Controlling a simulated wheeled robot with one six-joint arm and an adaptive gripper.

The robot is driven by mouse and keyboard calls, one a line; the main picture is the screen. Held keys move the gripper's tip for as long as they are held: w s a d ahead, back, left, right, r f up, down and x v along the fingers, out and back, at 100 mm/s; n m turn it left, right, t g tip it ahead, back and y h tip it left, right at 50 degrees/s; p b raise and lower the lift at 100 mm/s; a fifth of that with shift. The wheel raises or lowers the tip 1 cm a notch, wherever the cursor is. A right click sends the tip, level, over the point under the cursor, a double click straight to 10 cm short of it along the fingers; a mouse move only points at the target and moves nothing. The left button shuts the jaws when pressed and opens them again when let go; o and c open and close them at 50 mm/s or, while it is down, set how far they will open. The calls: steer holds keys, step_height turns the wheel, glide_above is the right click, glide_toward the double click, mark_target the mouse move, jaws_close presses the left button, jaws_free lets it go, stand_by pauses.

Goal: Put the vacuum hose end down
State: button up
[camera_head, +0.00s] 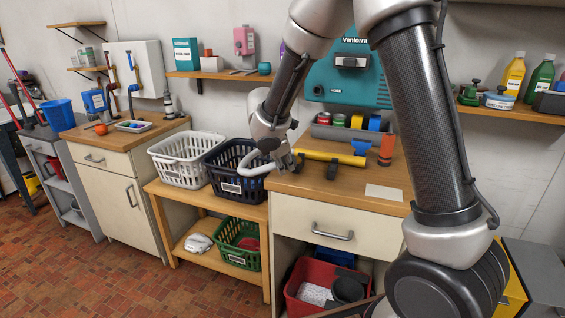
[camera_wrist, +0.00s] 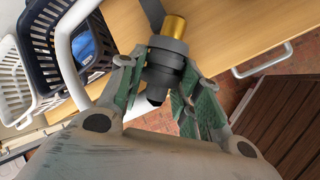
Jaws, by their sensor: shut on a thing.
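My gripper (camera_head: 284,160) is above the left edge of the wooden worktop (camera_head: 345,192), by the dark basket. In the wrist view my gripper (camera_wrist: 165,92) is shut on a dark cylindrical piece with a brass-coloured tip, which looks like the vacuum hose end (camera_wrist: 168,55). A pale hose (camera_head: 256,167) curves beside the gripper over the basket rim. The same pale hose (camera_wrist: 66,50) shows left of the fingers in the wrist view. The head view hides most of the held piece behind the gripper, and I cannot tell whether it touches the worktop.
A yellow tool (camera_head: 330,156) lies across the worktop by dark supports, with an orange cylinder (camera_head: 387,151) to its right. A white card (camera_head: 384,192) lies near the front. The front left worktop is bare. White (camera_head: 168,173) and dark (camera_head: 216,178) baskets stand left.

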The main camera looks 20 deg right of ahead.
steer(key=shift+f, duration=0.3)
steer(key=o, duration=1.1)
steer(key=shift+c, duration=0.2)
